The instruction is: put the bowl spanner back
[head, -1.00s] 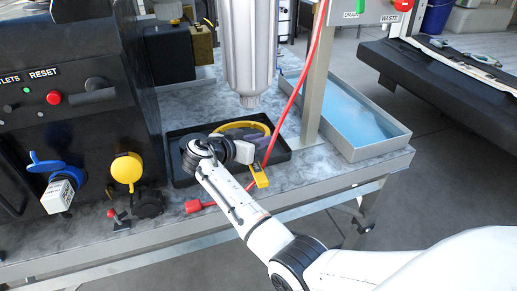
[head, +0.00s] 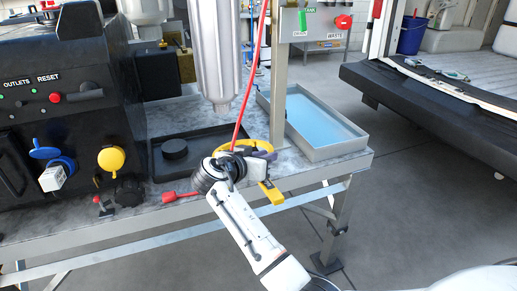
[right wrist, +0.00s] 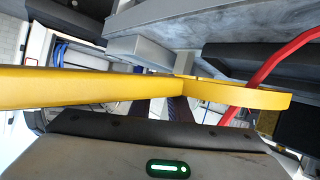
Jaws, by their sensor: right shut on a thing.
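The bowl spanner (head: 271,193) is yellow, with a straight handle and a curved open end. In the head view the curved end shows behind my right gripper and the handle end sticks out in front. My right gripper (head: 258,168) is shut on the spanner, near the tray's right end and the bench's front edge. In the right wrist view the spanner (right wrist: 90,88) crosses the whole picture in front of the jaws, its curved part to the right. The gripped part is mostly hidden. My left gripper is out of view.
A black tray (head: 163,173) on the bench holds a round black disc (head: 174,148). A metal cylinder (head: 215,60) hangs above it. A metal post (head: 277,105) and a blue-bottomed tray (head: 318,152) stand right.

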